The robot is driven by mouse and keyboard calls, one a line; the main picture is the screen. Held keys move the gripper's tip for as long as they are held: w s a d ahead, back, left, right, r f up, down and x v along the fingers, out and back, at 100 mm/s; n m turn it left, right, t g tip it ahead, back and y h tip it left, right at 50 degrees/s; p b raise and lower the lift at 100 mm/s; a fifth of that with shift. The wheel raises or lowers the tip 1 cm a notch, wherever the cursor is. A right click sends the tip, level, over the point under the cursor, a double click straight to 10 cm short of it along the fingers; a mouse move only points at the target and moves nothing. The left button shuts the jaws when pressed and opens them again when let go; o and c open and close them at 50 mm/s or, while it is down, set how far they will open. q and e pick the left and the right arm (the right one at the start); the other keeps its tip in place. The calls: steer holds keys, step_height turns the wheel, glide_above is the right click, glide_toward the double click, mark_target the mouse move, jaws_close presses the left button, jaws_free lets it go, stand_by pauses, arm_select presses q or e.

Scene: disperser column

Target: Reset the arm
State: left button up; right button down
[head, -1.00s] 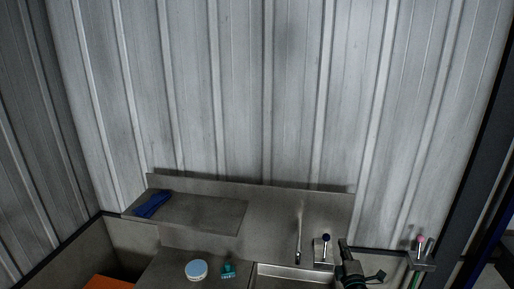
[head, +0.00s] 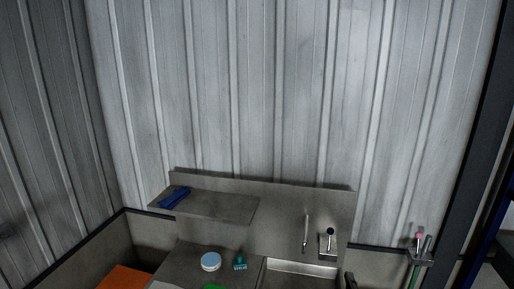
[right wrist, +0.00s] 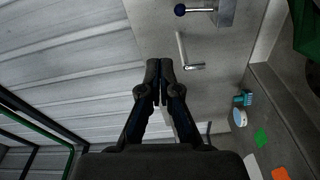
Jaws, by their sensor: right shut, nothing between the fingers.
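My right gripper (right wrist: 159,82) is shut and empty in the right wrist view, its two dark fingers together in front of the steel back panel. In the head view only a dark piece of my right gripper (head: 349,281) shows at the bottom edge, beside the sink; the rest is cut off by the frame. My left gripper is not in view.
A spout (head: 306,232) and a blue-knobbed lever (head: 330,240) stand out above the sink (head: 300,267). A blue item (head: 174,197) lies on the shelf (head: 225,207). A round white-blue tub (head: 210,261) and teal item (head: 240,262) sit on the counter. A post with a pink knob (head: 419,245) stands right.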

steer(key=s+a+f+m+g, duration=0.3)
steer(key=s+f+m, duration=0.1)
steer(key=s+f, duration=0.45)
steer(key=s+a+f+m+g, duration=0.3)
steer(key=s+f+g, duration=0.1)
steer(key=s+f, duration=0.5)
steer(key=s+a+f+m+g+y, duration=0.1)
steer(key=s+a+f+m+g, duration=0.25)
steer(key=s, duration=0.85)
steer(key=s+f+m+g+y, duration=0.1)
steer(key=s+f+m+g, duration=0.4)
steer(key=s, duration=0.7)
step_height(320, 180, down, 30)
steer(key=s+f+n+b, duration=0.1)
steer(key=s+n+b, duration=0.1)
steer(key=n+b, duration=0.1)
arm_select(q)
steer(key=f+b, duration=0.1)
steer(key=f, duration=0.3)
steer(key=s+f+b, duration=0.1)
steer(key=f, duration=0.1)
steer(key=shift+b, duration=0.35)
arm_select(e)
steer(key=s+d+f+g, duration=0.1)
steer(key=s+d+f, duration=0.1)
steer(key=s+f, duration=1.5)
steer(key=shift+s+d, duration=0.2)
steer(key=shift+d, duration=0.05)
